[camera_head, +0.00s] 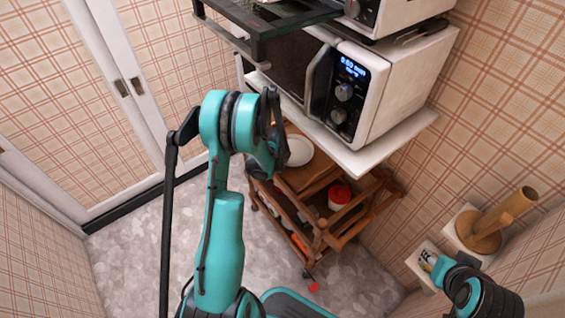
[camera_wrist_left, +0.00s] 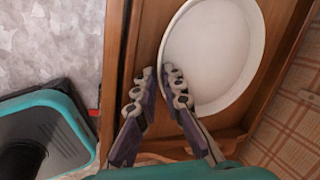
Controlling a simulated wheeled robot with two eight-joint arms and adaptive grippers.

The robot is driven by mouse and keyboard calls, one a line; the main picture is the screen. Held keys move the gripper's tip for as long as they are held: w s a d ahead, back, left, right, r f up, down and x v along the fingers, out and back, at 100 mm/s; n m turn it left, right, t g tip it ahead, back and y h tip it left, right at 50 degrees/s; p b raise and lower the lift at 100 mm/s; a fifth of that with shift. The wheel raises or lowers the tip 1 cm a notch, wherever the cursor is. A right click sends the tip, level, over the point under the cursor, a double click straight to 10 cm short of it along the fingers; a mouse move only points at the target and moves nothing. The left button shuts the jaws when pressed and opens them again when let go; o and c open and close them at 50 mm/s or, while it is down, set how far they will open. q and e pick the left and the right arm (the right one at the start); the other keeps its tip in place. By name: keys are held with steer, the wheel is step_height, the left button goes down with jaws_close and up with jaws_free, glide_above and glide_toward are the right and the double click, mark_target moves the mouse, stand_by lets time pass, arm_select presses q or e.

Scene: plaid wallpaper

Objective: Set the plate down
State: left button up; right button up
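The white round plate (camera_wrist_left: 225,45) lies over the brown wooden surface in the left wrist view. In the head view the plate (camera_head: 299,151) shows at the top of the wooden cart, partly hidden by my left arm. In the head view my left fingers are hidden behind the arm. My right arm shows at the lower right, its fingers not clear.
The wooden cart (camera_head: 323,238) stands below a white shelf (camera_head: 372,160) carrying a microwave (camera_head: 405,85). A red-and-white container (camera_head: 339,196) sits on the cart's lower level. Floor is open to the left.

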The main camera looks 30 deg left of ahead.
arm_select(q)
steer(key=shift+r, duration=0.1)
steer(key=p+v, duration=0.4)
steer(key=v, duration=0.8)
steer(key=shift+p, duration=0.35)
